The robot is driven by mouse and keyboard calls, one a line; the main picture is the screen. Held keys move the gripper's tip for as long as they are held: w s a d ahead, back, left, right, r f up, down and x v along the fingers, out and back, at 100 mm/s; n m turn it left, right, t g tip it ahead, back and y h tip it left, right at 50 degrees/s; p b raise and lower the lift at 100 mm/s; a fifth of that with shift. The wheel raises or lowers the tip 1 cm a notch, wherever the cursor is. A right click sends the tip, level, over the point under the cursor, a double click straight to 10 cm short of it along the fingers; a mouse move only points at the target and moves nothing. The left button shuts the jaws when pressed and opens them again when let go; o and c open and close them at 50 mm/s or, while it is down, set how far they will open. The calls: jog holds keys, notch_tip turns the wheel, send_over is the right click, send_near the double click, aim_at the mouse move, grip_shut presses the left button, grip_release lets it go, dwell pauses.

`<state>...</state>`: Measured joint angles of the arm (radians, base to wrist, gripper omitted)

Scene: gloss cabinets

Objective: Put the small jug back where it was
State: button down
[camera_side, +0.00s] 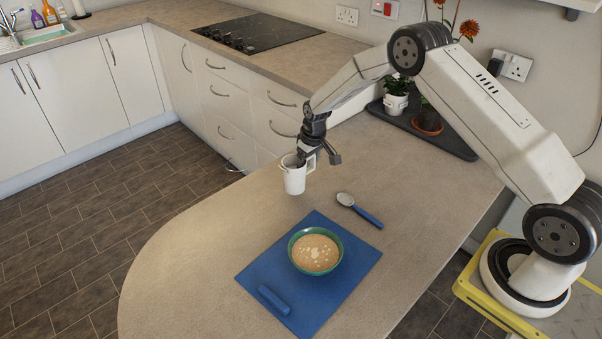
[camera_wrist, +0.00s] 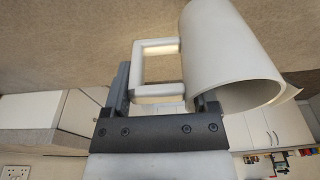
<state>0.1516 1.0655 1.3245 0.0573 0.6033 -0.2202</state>
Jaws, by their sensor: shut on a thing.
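The small jug (camera_side: 295,179) is white with a handle on its right side and looks upright in the side view, over the counter near its far edge. I cannot tell whether its base touches the counter. My gripper (camera_side: 318,158) reaches down to the rim and is shut on the jug. In the wrist view the jug (camera_wrist: 225,50) fills the upper right. One finger is beyond the handle and the other is at the rim by the wall; the handle lies between them. The jug's inside is mostly hidden.
A green bowl of porridge (camera_side: 315,252) stands on a blue mat (camera_side: 340,292), with a blue rolled item (camera_side: 273,299) on it. A spoon with a blue handle (camera_side: 358,210) lies near the jug. A dark tray (camera_side: 440,137) with plants is at the back right. The counter's left part is clear.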

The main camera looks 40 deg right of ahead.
jog(key=shift+w+f, duration=0.3)
jog(key=shift+f, duration=1.45)
jog(key=shift+f, duration=0.15)
grip_release()
jog(key=shift+s, duration=0.1)
notch_tip(320, 180, up, 12)
jog(key=s, duration=0.1)
jog(key=shift+s, duration=0.4)
